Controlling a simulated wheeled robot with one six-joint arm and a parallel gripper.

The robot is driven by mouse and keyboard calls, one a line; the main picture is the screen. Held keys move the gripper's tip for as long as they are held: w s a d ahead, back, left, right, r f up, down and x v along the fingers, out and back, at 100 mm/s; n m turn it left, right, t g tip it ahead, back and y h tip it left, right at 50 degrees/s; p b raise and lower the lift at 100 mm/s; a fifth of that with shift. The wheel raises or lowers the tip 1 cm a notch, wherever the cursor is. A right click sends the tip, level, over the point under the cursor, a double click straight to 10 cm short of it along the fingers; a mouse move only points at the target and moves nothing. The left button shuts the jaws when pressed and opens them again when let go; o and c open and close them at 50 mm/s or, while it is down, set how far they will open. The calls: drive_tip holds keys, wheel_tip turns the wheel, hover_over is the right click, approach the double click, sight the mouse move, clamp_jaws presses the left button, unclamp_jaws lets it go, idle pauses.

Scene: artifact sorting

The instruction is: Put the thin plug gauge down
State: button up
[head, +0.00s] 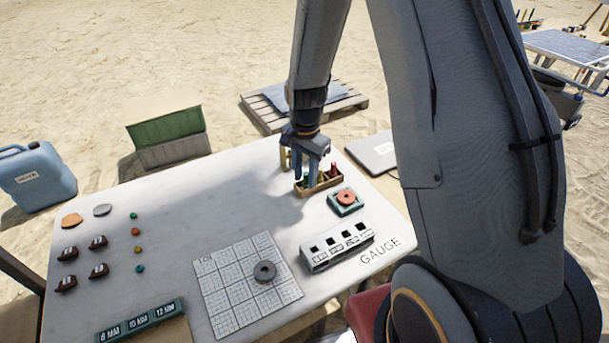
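My gripper (306,178) points down at the small wooden rack (321,189) at the far right part of the table, with its fingertips at or just inside the rack's left end. A gauge with a red top (333,169) and a dark green one beside it stand in the rack, right of the fingers. I cannot tell which gauge is the thin plug gauge. Any gauge between the fingers is hidden or too small to make out. A gap shows between the fingers, but whether they are closed on something is unclear.
A green block with an orange ring (345,197) and a white slotted block (337,248) stand near the rack. Brown pieces and small coloured discs lie at left. The table's (200,225) middle is clear.

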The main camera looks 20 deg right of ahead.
sight(305, 174)
wheel_tip(305, 174, up, 12)
drive_tip(key=b, duration=0.2)
drive_tip(key=s+n, duration=1.1)
drive_tip(key=s, duration=0.7)
drive_tip(key=shift+f+t, duration=0.3)
drive_tip(key=shift+a, duration=0.1)
